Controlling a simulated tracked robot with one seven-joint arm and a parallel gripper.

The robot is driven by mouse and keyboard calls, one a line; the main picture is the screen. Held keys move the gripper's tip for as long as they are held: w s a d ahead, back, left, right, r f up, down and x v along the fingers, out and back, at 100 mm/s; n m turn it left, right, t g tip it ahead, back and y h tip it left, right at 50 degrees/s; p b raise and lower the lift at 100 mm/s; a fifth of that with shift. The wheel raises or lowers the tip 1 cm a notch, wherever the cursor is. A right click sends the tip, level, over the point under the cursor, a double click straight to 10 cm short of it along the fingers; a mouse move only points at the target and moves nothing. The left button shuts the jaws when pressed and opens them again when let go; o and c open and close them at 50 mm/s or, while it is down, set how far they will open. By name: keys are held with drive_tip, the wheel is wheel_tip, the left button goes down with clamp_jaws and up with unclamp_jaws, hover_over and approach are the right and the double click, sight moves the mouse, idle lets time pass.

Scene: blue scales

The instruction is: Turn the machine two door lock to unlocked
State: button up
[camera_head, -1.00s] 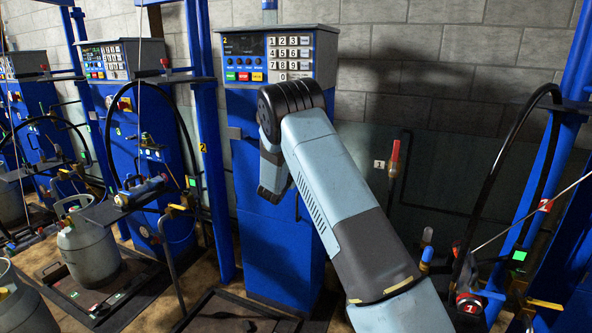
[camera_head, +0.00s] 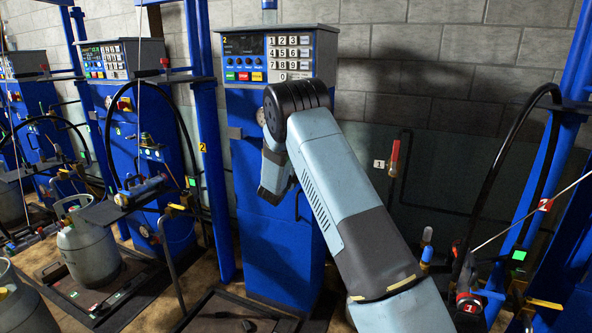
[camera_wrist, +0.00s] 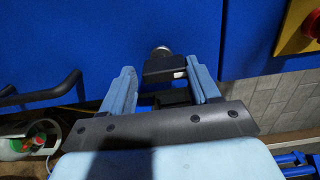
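Machine two (camera_head: 270,240) is the blue cabinet with a grey keypad head marked 2, in the middle of the head view. My arm covers part of its front. In the wrist view its blue door panel (camera_wrist: 70,30) fills the upper part. A dark lock or latch piece with a round silver top (camera_wrist: 162,52) shows ahead of my gripper, in line with the gap between the fingers. My gripper (camera_wrist: 161,78) is open, with light blue fingers apart. Contact with the lock piece cannot be told. Its lock position is not readable. The fingertips are not clear in the head view.
A similar blue machine (camera_head: 145,150) and a grey gas cylinder (camera_head: 88,245) stand at the left. A blue post (camera_head: 208,130) stands beside machine two. A red and yellow switch (camera_wrist: 300,25) shows at the wrist view's upper right, and a black curved bar (camera_wrist: 45,93) at its left.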

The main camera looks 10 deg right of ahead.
drive_tip(key=o, duration=0.3)
drive_tip(key=shift+d, duration=0.2)
drive_tip(key=shift+a+r, duration=0.1)
drive_tip(key=v, duration=1.3)
drive_tip(key=shift+s+a, duration=0.25)
